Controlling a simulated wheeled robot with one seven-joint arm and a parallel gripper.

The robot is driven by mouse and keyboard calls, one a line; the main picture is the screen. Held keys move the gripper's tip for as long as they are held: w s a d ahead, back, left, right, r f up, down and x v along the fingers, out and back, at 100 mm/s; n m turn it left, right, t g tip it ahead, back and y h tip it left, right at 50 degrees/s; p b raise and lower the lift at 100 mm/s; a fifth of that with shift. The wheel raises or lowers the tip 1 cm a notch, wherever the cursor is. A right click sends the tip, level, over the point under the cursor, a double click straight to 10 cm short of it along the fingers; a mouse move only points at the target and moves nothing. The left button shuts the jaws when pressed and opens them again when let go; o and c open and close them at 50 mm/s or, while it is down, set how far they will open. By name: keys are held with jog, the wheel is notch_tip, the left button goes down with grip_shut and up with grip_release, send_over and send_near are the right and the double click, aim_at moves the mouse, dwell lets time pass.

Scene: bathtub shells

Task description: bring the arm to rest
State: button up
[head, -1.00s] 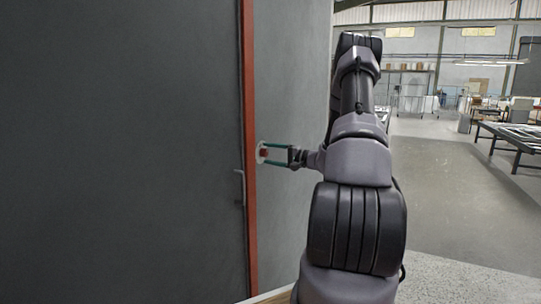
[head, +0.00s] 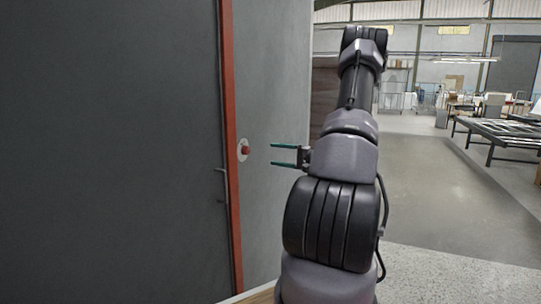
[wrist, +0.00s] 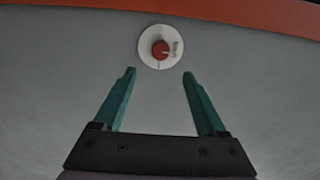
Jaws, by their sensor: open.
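My gripper (head: 271,154) is open and empty, its two green fingers pointing left toward the grey wall. In the wrist view the gripper (wrist: 158,86) shows its fingers spread apart with nothing between them. A red knob (head: 246,150) on a round white plate is mounted on the wall beside the orange-red door frame. The knob (wrist: 160,48) also shows in the wrist view, beyond the fingertips and apart from them. My arm stands raised in the middle of the head view.
A dark grey door (head: 110,150) with a handle (head: 222,184) fills the left, edged by the orange-red frame (head: 230,150). Tables with metal tops (head: 500,132) stand at the right. The grey floor (head: 440,190) between is clear.

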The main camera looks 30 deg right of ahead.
dwell(0.5)
jog(key=s+a+r+n+g, duration=0.3)
jog(key=s+a+r+g, duration=0.25)
jog(key=a, duration=0.45)
jog(key=s+a+r+n+g, duration=0.2)
jog(key=s+a+r+g, duration=0.3)
jog(key=a, duration=0.5)
jog(key=s+a+r+t+h, duration=0.1)
jog(key=s+r+h, duration=0.3)
jog(key=s, duration=0.4)
jog(key=s+a+r+n+t+h, duration=0.1)
jog(key=s+a+r+h, duration=0.3)
jog(key=s, duration=0.5)
jog(key=shift+s+a+r+t+h, duration=0.2)
jog(key=shift+r+t+h, duration=0.45)
jog(key=shift+r, duration=0.5)
